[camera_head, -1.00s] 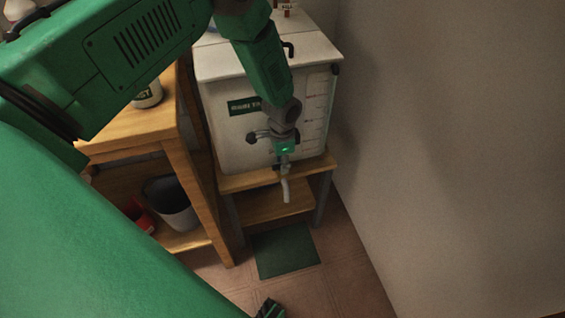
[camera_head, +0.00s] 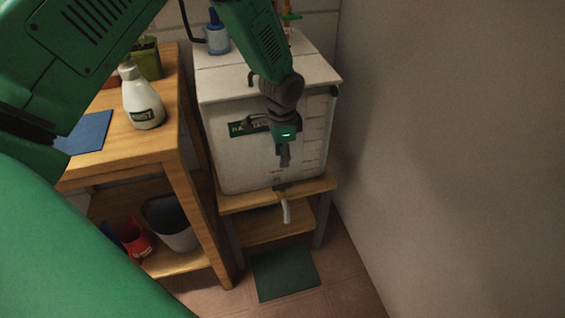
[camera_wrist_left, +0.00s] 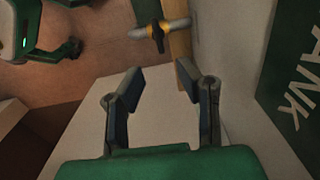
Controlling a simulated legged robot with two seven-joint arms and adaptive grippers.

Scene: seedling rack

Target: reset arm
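My left gripper (camera_head: 283,158) is in front of the white tank (camera_head: 235,160), above its bent tap (camera_head: 287,211). In the left wrist view its two dark fingers (camera_wrist_left: 160,88) stand apart with nothing between them. The tap (camera_wrist_left: 160,30) shows there beyond the fingertips, apart from them. The tank's label, partly hidden by the arm in the head view, is at the right of the wrist view.
A wooden bench (camera_head: 180,165) at left holds a white bottle (camera_head: 141,100) and a blue sheet (camera_head: 85,133). A grey bin (camera_head: 172,225) and a red item (camera_head: 137,240) are on its lower shelf. A green mat (camera_head: 285,273) lies on the floor. A wall closes the right side.

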